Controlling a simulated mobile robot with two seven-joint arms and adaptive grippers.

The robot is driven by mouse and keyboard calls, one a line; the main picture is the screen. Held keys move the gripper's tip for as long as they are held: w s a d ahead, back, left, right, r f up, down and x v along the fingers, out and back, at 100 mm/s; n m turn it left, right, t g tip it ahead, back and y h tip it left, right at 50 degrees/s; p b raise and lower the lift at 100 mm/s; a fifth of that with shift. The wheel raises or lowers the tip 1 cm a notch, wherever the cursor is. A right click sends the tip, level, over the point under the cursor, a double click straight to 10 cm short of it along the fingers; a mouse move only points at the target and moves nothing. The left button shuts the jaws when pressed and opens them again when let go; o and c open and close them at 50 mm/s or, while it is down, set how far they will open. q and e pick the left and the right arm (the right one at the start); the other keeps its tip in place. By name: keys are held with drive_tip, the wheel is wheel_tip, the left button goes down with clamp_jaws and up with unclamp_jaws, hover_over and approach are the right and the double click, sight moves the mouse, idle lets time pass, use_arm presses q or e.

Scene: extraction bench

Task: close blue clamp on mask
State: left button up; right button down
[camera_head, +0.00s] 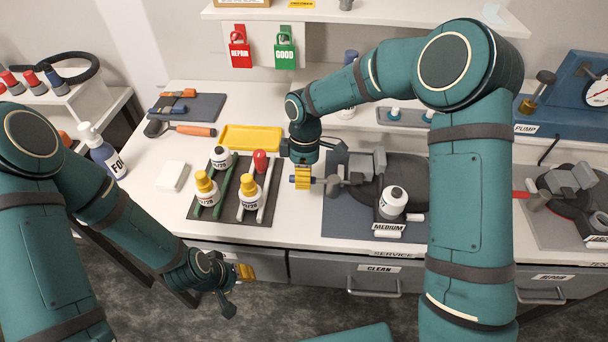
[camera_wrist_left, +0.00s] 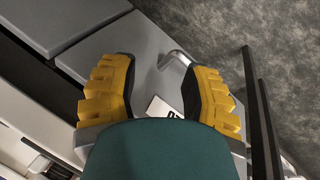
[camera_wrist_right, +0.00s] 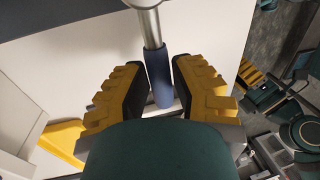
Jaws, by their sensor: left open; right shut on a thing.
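My right gripper (camera_head: 303,178) is shut on the blue handle (camera_wrist_right: 158,80) of the clamp, at the left side of the blue-grey mat. The handle lies between its yellow-backed fingers in the right wrist view, with the metal shaft (camera_wrist_right: 148,28) running away from it. In the head view the clamp's metal end (camera_head: 333,185) points toward the dark mask (camera_head: 372,187) on the mat. My gripper and arm partly cover the clamp, so I cannot tell its exact angle. My left gripper (camera_head: 240,276) is open and empty in front of the bench drawers; its parted fingers show in the left wrist view (camera_wrist_left: 158,92).
Yellow-capped bottles (camera_head: 206,190) stand on a dark rack mat at left, with a yellow tray (camera_head: 250,138) behind. Another mask with a red-handled clamp (camera_head: 524,195) sits at right. A shelf overhangs the back.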

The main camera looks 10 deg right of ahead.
drive_tip(key=shift+s+f, duration=0.15)
drive_tip(key=shift+s, duration=0.05)
drive_tip(key=c, duration=1)
unclamp_jaws()
drive_tip(key=shift+c, duration=0.2)
drive_tip(key=shift+w, duration=0.1)
wheel_tip(320, 180, up, 12)
drive_tip(key=w, duration=0.2)
drive_tip(key=shift+d, duration=0.3)
drive_tip(key=shift+w, duration=0.1)
